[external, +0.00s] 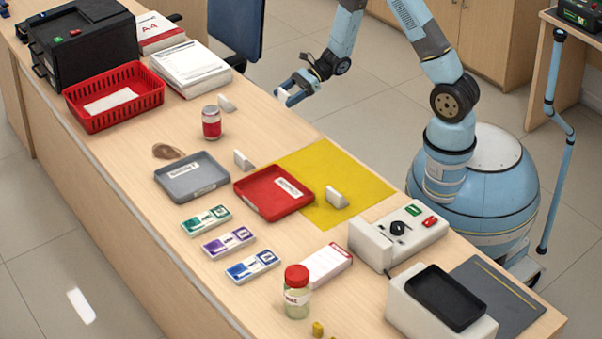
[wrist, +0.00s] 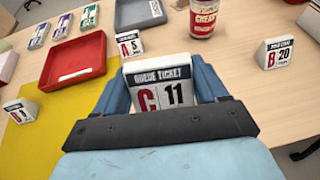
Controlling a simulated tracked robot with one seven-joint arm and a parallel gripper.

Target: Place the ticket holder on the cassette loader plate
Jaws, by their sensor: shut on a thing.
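My gripper (external: 284,97) is shut on a white ticket holder marked "Queue Ticket C 11" (wrist: 163,88). It holds it near the counter's far edge, and the holder shows only as a small white piece in the external view. The holder's face is towards the wrist camera, between the two blue fingers; its lower part is hidden. Three similar holders stand on the counter: A 5 (wrist: 130,47), B 20 (wrist: 278,54), and one on the yellow mat (external: 337,197). A dark flat plate with a yellow line (external: 502,292) lies at the right end; I cannot tell if it is the cassette loader plate.
A red tray (external: 254,203) overlaps the yellow mat (external: 368,183), beside a grey tray (external: 178,188). A white control box (external: 385,243) and a white block with a black tray (external: 415,314) stand near the dark plate.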

